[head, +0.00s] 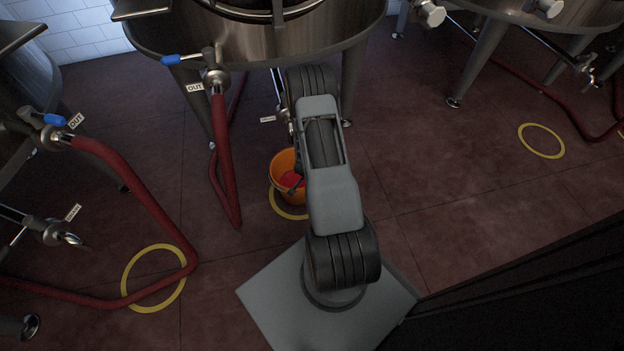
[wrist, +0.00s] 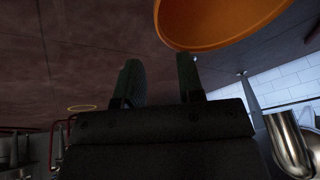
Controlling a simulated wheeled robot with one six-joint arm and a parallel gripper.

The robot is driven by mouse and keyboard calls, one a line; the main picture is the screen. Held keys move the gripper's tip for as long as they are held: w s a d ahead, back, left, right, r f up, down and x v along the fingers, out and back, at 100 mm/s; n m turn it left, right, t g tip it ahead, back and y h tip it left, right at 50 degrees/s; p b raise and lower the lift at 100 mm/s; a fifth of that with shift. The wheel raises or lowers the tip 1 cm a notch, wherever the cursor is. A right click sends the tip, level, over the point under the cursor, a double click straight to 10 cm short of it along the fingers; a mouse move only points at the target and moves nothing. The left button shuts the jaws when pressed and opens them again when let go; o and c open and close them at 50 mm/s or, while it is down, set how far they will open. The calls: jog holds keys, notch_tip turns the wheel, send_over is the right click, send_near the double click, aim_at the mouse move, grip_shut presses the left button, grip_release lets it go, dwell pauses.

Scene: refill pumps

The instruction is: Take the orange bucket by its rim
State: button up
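The orange bucket (head: 275,180) stands on the floor in the head view, left of my arm, with something red inside it. My arm covers part of its right side. In the wrist view a rounded edge of the orange bucket (wrist: 215,25) fills the top, right of centre. My gripper (wrist: 160,62) shows there with two dark fingers apart and nothing visible between them. The right finger's tip is close to the bucket's edge; I cannot tell whether they touch. In the head view the fingers are mostly hidden by the arm and hard to make out.
A steel tank (head: 260,40) stands behind the bucket, with an outlet valve (head: 215,78) and a red hose (head: 226,150) left of it. A yellow floor ring (head: 287,213) shows at the bucket's base. The floor to the right is clear up to another yellow ring (head: 541,141).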

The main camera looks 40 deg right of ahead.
jog(key=shift+f, duration=0.15)
jog(key=b+x, duration=0.6)
jog(key=x, duration=0.7)
jog(key=shift+d+f, duration=0.1)
jog(key=shift+f, duration=0.15)
jog(key=shift+c, duration=0.4)
grip_shut()
dwell(1.0)
